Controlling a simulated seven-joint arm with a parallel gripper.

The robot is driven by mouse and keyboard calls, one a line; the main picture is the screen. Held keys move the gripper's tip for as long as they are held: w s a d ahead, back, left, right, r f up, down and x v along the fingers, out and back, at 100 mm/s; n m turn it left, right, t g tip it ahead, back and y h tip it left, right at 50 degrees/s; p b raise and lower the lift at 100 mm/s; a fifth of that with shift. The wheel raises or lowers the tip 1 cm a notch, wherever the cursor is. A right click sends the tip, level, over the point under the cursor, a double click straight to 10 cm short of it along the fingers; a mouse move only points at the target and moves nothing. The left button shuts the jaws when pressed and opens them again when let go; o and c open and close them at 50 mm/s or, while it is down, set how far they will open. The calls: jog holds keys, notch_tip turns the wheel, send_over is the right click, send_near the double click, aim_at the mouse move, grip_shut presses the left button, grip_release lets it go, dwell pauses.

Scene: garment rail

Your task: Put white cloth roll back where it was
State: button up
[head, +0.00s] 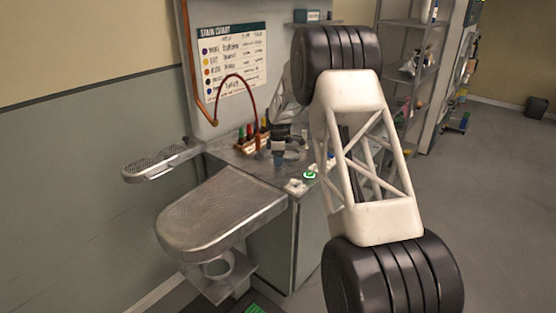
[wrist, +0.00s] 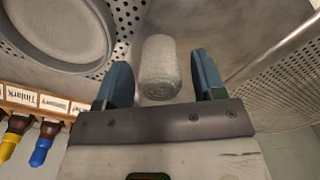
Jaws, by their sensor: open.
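The white cloth roll (wrist: 161,55) shows in the wrist view as a pale, fuzzy cylinder, close in front of my gripper. My gripper (wrist: 162,76) is open, with one blue finger to the left of the roll and one to the right. A gap shows on both sides, and I cannot tell how deep the roll sits between the fingers. In the head view my arm hides much of the area around the gripper, and I cannot make out the roll there for sure.
A wooden rack of labelled bottles (head: 250,141) stands on the metal worktop. A large perforated board (head: 222,212) and a smaller one (head: 160,160) stick out from the station. A round grey pad (wrist: 62,32) lies left of the roll. A stain chart (head: 232,62) hangs behind.

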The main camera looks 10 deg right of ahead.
notch_tip(320, 180, up, 12)
jog(key=shift+f, duration=0.15)
dwell(0.4)
jog(key=shift+s, duration=0.1)
dwell(0.7)
jog(key=s+d+r+m, duration=0.25)
jog(key=s+r, duration=0.35)
jog(key=s, duration=0.5)
jog(key=s+d+r+m+t, duration=0.1)
jog(key=s+r+m, duration=0.2)
jog(key=s+r, duration=0.55)
jog(key=s+d+r+m, duration=0.1)
jog(key=s+r+m, duration=0.2)
jog(key=s, duration=1.1)
jog(key=s+d+f+m, duration=0.1)
jog(key=s+f+m, duration=0.1)
jog(key=s, duration=1)
jog(key=s+f+m+t, duration=0.1)
jog(key=s+f+m, duration=0.1)
jog(key=s, duration=1)
jog(key=s+d+f+m, duration=0.1)
jog(key=s+m, duration=0.3)
jog(key=s, duration=0.9)
jog(key=shift+d+f+t, duration=0.3)
jog(key=shift+d+f, duration=0.05)
jog(key=shift+f, duration=0.3)
jog(key=shift+m, duration=0.25)
jog(key=shift+c, duration=0.2)
